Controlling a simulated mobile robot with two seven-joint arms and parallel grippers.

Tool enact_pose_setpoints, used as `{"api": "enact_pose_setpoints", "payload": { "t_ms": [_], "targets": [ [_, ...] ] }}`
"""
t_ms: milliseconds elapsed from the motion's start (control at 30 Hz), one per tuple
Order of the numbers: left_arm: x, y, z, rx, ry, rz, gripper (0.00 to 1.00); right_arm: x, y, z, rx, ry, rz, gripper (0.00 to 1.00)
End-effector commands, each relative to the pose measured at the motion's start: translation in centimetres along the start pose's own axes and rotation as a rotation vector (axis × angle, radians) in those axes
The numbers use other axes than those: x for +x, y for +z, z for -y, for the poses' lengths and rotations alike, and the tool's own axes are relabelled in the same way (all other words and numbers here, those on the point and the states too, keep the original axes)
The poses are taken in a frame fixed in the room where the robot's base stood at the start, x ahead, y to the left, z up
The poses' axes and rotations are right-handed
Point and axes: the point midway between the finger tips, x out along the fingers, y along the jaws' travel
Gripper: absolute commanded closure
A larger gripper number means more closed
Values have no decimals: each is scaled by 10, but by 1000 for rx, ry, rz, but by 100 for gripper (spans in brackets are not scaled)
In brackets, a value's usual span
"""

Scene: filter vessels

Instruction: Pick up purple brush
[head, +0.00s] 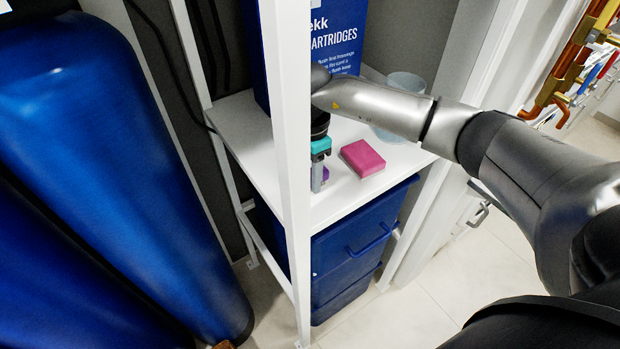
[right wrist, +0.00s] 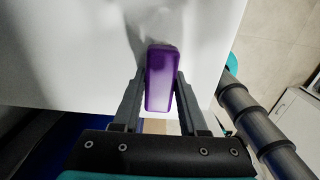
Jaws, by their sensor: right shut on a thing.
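The purple brush (right wrist: 160,80) lies between the two fingers of my right gripper (right wrist: 160,100) in the right wrist view, over the white shelf (right wrist: 60,50). The fingers are shut on its sides. In the head view my right gripper (head: 317,176) points down at the shelf, and only a small purple patch of the brush (head: 325,173) shows beside it. The white shelf post hides part of the area left of the gripper. I cannot tell whether the brush touches the shelf. My left gripper is not in view.
A pink block (head: 362,158) lies on the shelf just right of my gripper. A clear container (head: 405,84) and a blue cartridge box (head: 340,35) stand behind. A white upright post (head: 290,150) is close on the left. Blue bins (head: 350,250) sit below, and large blue vessels (head: 90,150) stand left.

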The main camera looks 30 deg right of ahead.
Motion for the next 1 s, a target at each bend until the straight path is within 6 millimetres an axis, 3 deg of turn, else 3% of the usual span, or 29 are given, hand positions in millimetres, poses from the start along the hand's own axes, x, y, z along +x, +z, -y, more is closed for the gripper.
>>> {"api": "enact_pose_setpoints", "payload": {
  "t_ms": [367, 567, 767, 1000],
  "targets": [
    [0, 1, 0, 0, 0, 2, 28, -2, 0, 0, 0, 1, 0, 100],
    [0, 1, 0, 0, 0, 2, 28, -15, 0, -2, 0, 5, 0, 100],
    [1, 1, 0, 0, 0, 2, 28, -54, 0, -2, 0, 7, 0, 100],
    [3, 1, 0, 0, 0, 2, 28, -122, 0, -1, -1, 7, 1, 100]
  ]
}}
